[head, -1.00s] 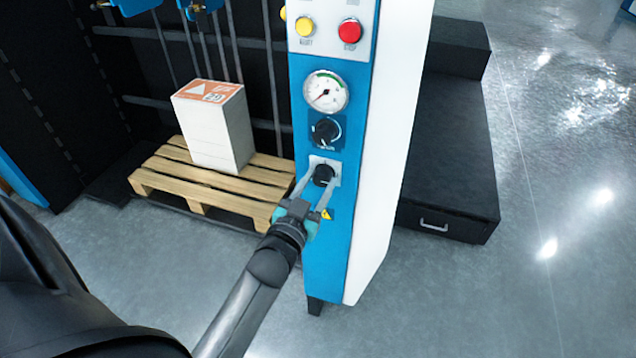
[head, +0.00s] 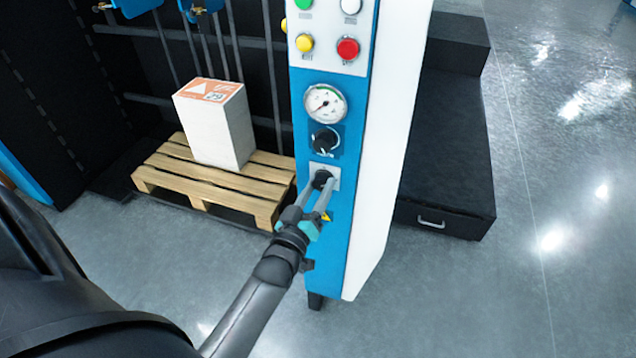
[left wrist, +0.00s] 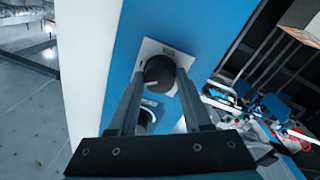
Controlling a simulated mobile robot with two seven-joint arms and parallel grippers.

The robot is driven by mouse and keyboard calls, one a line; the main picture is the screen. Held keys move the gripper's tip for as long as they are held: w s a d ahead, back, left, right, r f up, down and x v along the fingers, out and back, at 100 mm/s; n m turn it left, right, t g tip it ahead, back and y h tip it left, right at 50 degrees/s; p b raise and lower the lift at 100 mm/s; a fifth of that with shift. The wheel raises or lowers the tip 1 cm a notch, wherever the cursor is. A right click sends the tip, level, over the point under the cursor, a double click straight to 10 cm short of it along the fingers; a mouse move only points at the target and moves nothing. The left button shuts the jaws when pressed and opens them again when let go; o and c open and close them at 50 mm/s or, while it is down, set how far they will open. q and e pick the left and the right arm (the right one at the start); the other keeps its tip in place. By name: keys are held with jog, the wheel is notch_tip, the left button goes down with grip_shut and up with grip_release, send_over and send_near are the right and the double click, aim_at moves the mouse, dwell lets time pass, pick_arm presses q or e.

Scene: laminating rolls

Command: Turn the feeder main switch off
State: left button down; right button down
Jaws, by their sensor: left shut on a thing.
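The main switch (head: 321,179) is a black rotary knob on a pale square plate, low on the blue front of the feeder's control column (head: 335,245). My left gripper (head: 320,186) reaches it from below and is shut on the knob, one finger on each side. In the left wrist view the knob (left wrist: 159,72) sits between the two fingertips, in front of its plate (left wrist: 184,60). The lettering on the plate is too small to read. My right gripper is in neither view.
Above the switch are another black knob (head: 325,140), a round gauge (head: 325,103), and yellow (head: 305,43) and red (head: 347,48) buttons. A wooden pallet (head: 165,182) bearing a paper stack (head: 215,130) stands left of the column. A black step (head: 440,150) stands to the right.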

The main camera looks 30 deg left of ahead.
pick_arm(q)
jog(key=shift+n+p, duration=0.3)
jog(key=shift+n, duration=0.7)
jog(key=n, duration=0.3)
jog(key=shift+p, duration=0.3)
jog(key=n, duration=0.3)
jog(key=shift+d+n+y, duration=0.1)
jog(key=shift+n+y, duration=0.2)
jog(key=shift+n, duration=1.3)
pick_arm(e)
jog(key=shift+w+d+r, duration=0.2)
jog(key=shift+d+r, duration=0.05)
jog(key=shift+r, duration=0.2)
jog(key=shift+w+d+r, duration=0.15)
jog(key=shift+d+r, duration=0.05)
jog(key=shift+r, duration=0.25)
pick_arm(q)
jog(key=shift+n, duration=0.3)
jog(key=shift+c, duration=1.7)
grip_release()
